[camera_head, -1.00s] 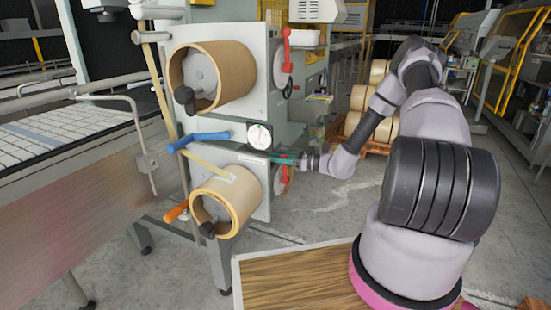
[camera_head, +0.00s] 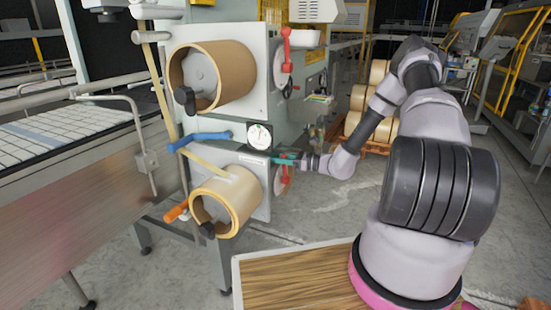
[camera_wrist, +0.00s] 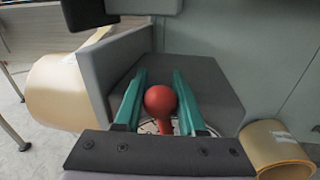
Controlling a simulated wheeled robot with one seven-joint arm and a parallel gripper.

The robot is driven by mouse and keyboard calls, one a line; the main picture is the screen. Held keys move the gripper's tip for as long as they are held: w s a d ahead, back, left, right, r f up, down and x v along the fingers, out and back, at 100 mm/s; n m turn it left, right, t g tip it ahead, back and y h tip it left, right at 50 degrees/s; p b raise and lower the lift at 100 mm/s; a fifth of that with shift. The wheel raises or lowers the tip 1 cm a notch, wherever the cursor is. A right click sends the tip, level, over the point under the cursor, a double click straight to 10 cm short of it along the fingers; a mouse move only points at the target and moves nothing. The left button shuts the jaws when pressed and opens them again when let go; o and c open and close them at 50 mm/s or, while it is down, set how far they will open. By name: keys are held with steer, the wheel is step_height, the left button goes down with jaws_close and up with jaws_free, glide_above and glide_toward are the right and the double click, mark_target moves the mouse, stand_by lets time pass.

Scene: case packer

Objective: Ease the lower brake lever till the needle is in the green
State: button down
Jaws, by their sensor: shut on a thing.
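My gripper (camera_head: 284,157) reaches the right side of the lower unit of the machine. In the wrist view its two teal fingers (camera_wrist: 159,78) stand on either side of the red ball knob of the lower brake lever (camera_wrist: 160,99) and are shut on it. The lever's red stem shows just below the knob. In the head view the gripper hides most of this lever. The round white gauge (camera_head: 259,135) sits between the upper and lower units, left of and above my gripper. Its needle and green band are too small to read.
The upper brake lever (camera_head: 286,42) is red and stands above. A large upper tape roll (camera_head: 232,72) and a lower tape roll (camera_head: 238,197) project from the machine. A blue bar (camera_head: 205,137) lies between them. A conveyor (camera_head: 60,145) runs along the left.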

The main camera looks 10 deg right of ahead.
steer(key=shift+s+a+f+n, duration=0.3)
steer(key=shift+s+n, duration=0.15)
steer(key=shift+n, duration=0.15)
steer(key=c, duration=0.5)
jaws_free()
steer(key=shift+r, duration=0.1)
steer(key=shift+d, duration=0.1)
steer(key=v, duration=1)
steer(key=shift+s+d, duration=0.15)
steer(key=shift+d, duration=0.15)
steer(key=shift+r, duration=0.1)
